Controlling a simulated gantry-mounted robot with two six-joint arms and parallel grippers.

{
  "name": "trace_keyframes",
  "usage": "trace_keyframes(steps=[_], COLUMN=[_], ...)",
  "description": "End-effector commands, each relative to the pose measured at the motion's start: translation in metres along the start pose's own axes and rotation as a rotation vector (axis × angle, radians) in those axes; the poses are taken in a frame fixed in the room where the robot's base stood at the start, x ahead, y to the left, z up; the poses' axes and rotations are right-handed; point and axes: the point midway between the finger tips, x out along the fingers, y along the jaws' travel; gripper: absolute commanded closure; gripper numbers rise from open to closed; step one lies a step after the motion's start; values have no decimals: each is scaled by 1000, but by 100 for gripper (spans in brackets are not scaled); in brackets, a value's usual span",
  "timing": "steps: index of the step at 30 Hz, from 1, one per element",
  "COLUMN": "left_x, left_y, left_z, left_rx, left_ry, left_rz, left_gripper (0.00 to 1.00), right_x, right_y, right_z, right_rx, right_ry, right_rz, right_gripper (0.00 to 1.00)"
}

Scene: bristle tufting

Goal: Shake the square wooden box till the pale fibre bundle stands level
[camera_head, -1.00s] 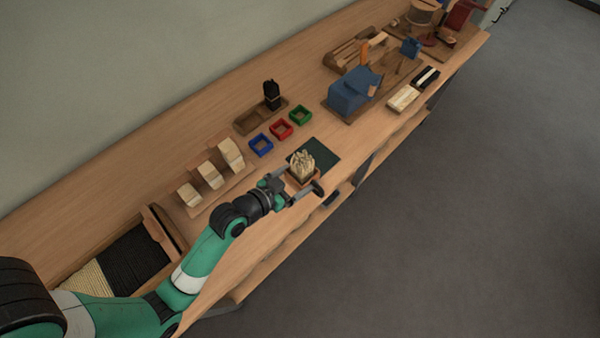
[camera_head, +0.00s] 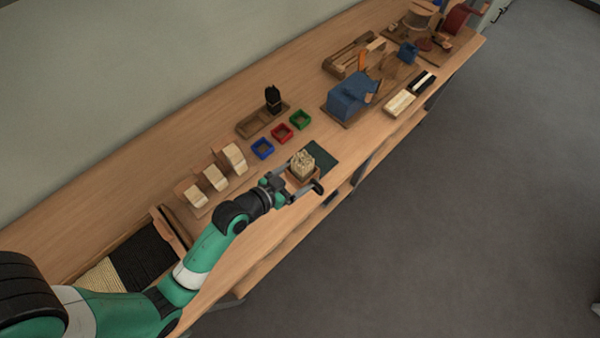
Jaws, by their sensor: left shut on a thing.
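The pale fibre bundle (camera_head: 303,160) stands upright in the square wooden box (camera_head: 295,180), its tops looking slightly uneven. My left gripper (camera_head: 297,189) is shut on the wooden box, with its fingers around the box's sides. The box is at the dark green mat (camera_head: 321,158) near the front edge of the bench; whether it touches the mat I cannot tell. The lower part of the box is partly hidden by the gripper. My right gripper is not in view.
Blue (camera_head: 262,149), red (camera_head: 282,133) and green (camera_head: 300,119) trays sit behind the mat. A blue machine (camera_head: 349,93) stands farther right. Pale wooden blocks (camera_head: 215,177) are left, and a bin of dark and pale fibres (camera_head: 142,259) lies near my arm.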

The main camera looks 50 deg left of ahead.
Motion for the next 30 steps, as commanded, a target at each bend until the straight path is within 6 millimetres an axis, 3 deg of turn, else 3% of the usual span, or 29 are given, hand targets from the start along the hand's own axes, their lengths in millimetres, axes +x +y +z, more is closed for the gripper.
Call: trace_keyframes(steps=[7,11,17,20,26,30], left_x=[14,11,-1,1,14,11], left_y=[0,0,0,0,0,0], left_z=[34,27,-3,3,34,26], left_rx=[-1,-1,-1,-1,0,0], left_ry=[-1,1,1,0,0,1], left_rz=[0,0,0,0,0,0], left_gripper=[77,77,77,77,77,77], right_x=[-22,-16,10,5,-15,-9], right_y=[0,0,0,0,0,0], right_z=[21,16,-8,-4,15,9], right_rx=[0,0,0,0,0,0], right_ry=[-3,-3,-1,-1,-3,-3], right_rz=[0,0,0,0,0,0], right_gripper=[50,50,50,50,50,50])
